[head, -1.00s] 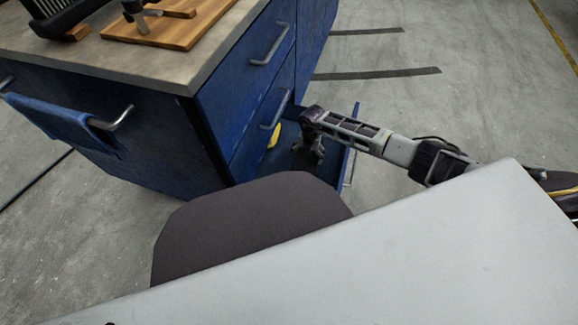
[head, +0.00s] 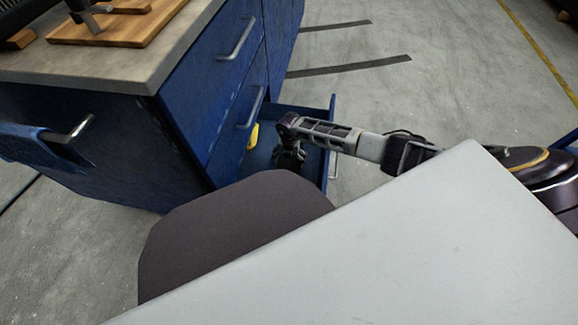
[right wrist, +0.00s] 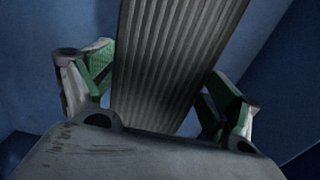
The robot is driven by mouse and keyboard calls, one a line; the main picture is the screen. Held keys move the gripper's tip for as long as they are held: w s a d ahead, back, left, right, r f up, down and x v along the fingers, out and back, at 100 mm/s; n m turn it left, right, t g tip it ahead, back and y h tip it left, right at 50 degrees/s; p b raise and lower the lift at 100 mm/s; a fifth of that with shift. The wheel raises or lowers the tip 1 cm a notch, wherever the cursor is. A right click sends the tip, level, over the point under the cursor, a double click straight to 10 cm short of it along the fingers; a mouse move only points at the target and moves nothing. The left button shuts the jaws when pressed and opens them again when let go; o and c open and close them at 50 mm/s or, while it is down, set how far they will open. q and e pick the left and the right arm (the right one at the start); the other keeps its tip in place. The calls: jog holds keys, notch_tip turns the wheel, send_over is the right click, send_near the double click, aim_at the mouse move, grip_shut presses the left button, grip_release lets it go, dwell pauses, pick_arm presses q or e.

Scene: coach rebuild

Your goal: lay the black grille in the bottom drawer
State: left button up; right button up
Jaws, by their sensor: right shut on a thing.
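The bottom drawer (head: 331,112) of the blue cabinet is pulled out in the head view. My right gripper (head: 288,160) points down inside it, small and dark in that view. In the right wrist view, my right gripper (right wrist: 158,95) has its green-padded fingers on both sides of a dark ribbed panel, the black grille (right wrist: 172,60). The grille is held between the fingers, with blue drawer surfaces around it. Whether the grille touches the drawer floor cannot be told. In the head view the grille cannot be made out. My left gripper is not in view.
A yellow object (head: 253,136) lies at the drawer's cabinet-side end. The blue cabinet (head: 185,125) carries a worktop (head: 125,66) with a wooden board (head: 140,25). A blue cloth (head: 45,148) hangs on its side rail. Open floor (head: 440,95) lies beyond the drawer.

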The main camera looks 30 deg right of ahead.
aim_at(289, 161)
jog(key=shift+f, duration=0.1)
dwell(0.3)
jog(key=shift+f+b, duration=0.7)
jog(key=shift+f, duration=0.45)
jog(key=shift+f+b, duration=0.35)
jog(key=shift+f, duration=0.4)
jog(key=shift+f, duration=0.1)
jog(key=o, duration=1)
jog(key=shift+r, duration=0.2)
